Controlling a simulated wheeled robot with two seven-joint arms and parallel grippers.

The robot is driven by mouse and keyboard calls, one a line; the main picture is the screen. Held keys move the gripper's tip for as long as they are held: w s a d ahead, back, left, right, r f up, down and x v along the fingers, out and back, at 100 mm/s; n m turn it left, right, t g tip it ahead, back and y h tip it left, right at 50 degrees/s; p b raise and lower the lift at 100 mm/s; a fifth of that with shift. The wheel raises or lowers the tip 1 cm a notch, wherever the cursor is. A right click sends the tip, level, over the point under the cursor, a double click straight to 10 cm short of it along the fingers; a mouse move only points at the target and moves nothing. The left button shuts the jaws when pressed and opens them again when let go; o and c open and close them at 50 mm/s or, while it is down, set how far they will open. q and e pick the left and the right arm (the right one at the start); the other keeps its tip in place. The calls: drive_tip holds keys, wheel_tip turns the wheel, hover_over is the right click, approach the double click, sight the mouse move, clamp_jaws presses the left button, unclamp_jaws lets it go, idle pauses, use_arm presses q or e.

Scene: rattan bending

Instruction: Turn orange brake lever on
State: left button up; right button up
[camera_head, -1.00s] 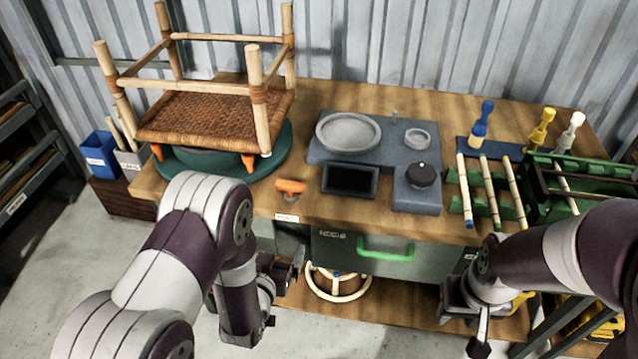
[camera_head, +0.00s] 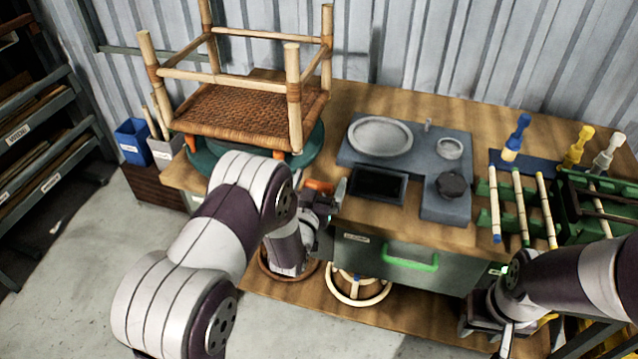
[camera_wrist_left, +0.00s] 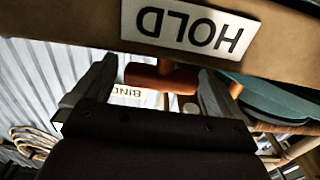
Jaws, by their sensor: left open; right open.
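The orange brake lever (camera_head: 319,186) is at the front edge of the workbench, below the turntable, and is partly hidden by my left gripper in the head view. My left gripper (camera_head: 328,203) is open, right by the lever. In the left wrist view the lever (camera_wrist_left: 160,76) shows between the two spread fingers of that gripper (camera_wrist_left: 155,88); I cannot tell whether they touch it. A white HOLD label (camera_wrist_left: 188,27) sits close to the lever there. My right gripper (camera_head: 492,332) is open, low in front of the bench at the right.
A drawer with a green handle (camera_head: 410,261) is under the bench top. Canes on green racks (camera_head: 520,205) stand at the right.

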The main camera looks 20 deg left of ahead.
use_arm(q)
drive_tip(key=c, duration=1)
drive_tip(key=shift+o, duration=0.2)
drive_tip(key=shift+a+h, duration=0.1)
drive_tip(key=shift+h, duration=0.2)
drive_tip(key=m+g+h+b, duration=0.1)
drive_tip(key=m+h, duration=0.1)
drive_tip(key=h, duration=0.1)
drive_tip(key=m+g+h+b, duration=0.1)
drive_tip(key=m+h, duration=0.2)
drive_tip(key=h, duration=0.1)
drive_tip(key=shift+f, duration=0.1)
drive_tip(key=m+g+h+b, duration=0.1)
drive_tip(key=m+g+h, duration=0.3)
drive_tip(key=h, duration=0.1)
drive_tip(key=shift+m+g+h+b, duration=0.3)
drive_tip(key=shift+m+g+h, duration=0.95)
drive_tip(key=shift+g, duration=0.25)
drive_tip(key=shift+m+g, duration=0.35)
drive_tip(key=shift+g, duration=0.05)
